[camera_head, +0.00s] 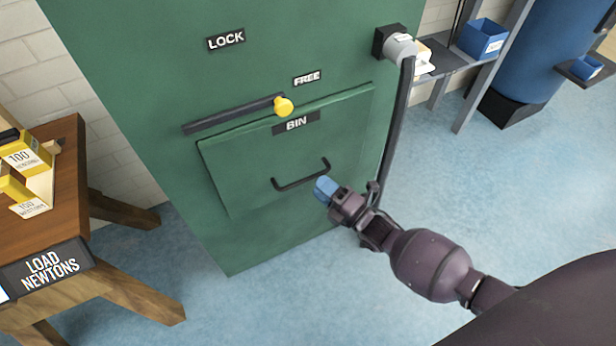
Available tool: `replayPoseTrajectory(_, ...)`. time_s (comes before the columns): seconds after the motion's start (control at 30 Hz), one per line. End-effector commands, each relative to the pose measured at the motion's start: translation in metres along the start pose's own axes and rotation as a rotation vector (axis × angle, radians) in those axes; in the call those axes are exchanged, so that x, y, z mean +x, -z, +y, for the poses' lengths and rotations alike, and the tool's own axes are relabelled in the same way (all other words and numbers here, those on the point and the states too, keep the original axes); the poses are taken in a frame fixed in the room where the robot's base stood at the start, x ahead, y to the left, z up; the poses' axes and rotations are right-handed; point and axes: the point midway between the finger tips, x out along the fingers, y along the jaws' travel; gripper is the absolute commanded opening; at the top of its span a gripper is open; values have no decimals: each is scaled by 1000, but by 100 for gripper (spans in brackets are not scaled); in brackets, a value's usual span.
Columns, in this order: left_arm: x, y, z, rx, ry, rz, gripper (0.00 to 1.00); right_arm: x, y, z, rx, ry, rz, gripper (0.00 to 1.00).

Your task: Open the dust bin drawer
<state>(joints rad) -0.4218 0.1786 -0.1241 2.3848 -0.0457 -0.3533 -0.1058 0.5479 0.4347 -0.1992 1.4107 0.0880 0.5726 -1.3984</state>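The dust bin drawer (245,172) is a green panel labelled BIN, low on the front of a tall green cabinet (150,60). It looks closed. Its black bar handle (301,178) is at the middle of the panel. A black lever (235,114) with a yellow knob (284,106) lies above the drawer, the knob near the FREE label (307,79). My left gripper is not in view.
A wooden table (70,190) with yellow boxes and a LOAD NEWTONS sign (47,270) stands at the left. A grey fitting (399,47) with a dark hose (397,130) runs down the cabinet's right side. Shelving with a blue bin (483,39) stands behind. The blue floor in front is clear.

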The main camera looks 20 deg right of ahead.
Motion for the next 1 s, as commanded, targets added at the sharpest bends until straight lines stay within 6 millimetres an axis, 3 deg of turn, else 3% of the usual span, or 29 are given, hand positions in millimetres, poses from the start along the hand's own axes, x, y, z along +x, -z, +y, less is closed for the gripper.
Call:
replayPoseTrajectory(0.3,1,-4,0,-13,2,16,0,38,1,-2,1,2,1,37)
replayPoseTrajectory(0.7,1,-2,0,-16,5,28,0,45,0,-1,1,2,0,37)
replayPoseTrajectory(0.93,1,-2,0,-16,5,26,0,44,0,-1,1,2,0,3)
replayPoseTrajectory(1.0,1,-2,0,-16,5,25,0,44,0,-1,1,2,0,0)
